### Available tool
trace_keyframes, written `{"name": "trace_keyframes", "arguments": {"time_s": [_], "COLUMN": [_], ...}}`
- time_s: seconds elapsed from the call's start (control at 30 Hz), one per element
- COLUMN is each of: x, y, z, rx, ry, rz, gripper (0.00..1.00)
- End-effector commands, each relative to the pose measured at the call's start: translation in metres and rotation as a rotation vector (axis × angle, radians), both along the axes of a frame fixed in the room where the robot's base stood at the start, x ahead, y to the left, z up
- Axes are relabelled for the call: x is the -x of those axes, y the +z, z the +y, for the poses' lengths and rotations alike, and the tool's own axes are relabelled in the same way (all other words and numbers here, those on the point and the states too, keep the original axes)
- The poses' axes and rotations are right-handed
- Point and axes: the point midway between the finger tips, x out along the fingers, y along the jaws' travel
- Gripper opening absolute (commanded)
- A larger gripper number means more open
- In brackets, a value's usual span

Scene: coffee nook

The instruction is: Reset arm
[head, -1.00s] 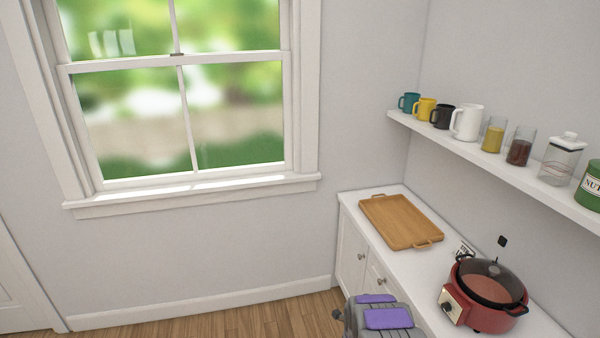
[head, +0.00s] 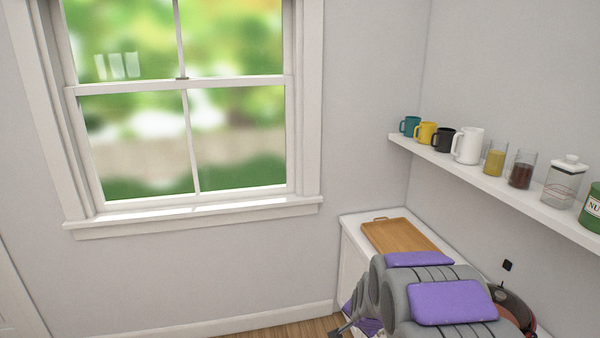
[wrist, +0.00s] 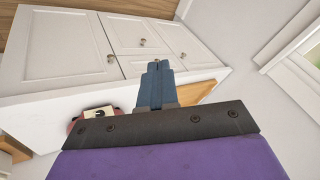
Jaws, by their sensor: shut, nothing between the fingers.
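My gripper (wrist: 157,82) shows in the wrist view as blue-grey fingers, closed together with nothing between them. They point toward the white cabinet fronts and touch nothing that I can see. In the head view my grey and purple arm rises at the lower right, in front of the counter. It hides most of the red cooker (head: 517,306) and part of the wooden tray (head: 400,238). The fingers are not clear in the head view.
The white counter (head: 362,222) runs along the right wall. Above it, a shelf (head: 480,178) holds a teal mug (head: 411,127), a yellow mug (head: 426,133), a black mug (head: 444,140), a white mug (head: 468,146) and several jars. The floor at left looks open.

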Motion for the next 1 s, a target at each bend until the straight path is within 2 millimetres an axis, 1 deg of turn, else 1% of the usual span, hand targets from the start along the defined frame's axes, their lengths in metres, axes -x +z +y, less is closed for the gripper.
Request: {"name": "trace_keyframes", "arguments": {"time_s": [0.03,0.23,0.27,0.3,0.37,0.4,0.47,0.53,0.57,0.6,0.67,0.7,0.77,0.8,0.9,1.0], "x": [0.015,0.089,0.1,0.117,0.143,0.159,0.185,0.215,0.228,0.247,0.274,0.292,0.319,0.335,0.375,0.404], "y": [0.014,0.049,0.054,0.059,0.068,0.073,0.082,0.091,0.095,0.098,0.104,0.108,0.114,0.117,0.122,0.126], "z": [0.003,0.013,0.014,0.015,0.017,0.018,0.019,0.021,0.021,0.022,0.022,0.022,0.021,0.021,0.019,0.017], "rx": [0.012,0.058,0.065,0.072,0.083,0.09,0.102,0.113,0.119,0.124,0.132,0.137,0.143,0.147,0.151,0.154], "ry": [0.036,0.196,0.221,0.255,0.305,0.338,0.388,0.447,0.472,0.506,0.557,0.591,0.64,0.672,0.743,0.795], "rz": [0.024,0.166,0.185,0.217,0.258,0.286,0.326,0.373,0.39,0.423,0.463,0.49,0.529,0.553,0.612,0.655], "gripper": [0.0,0.0,0.0,0.0,0.0,0.0,0.0,0.0,0.0,0.0,0.0,0.0,0.0,0.0,0.0,0.0]}}
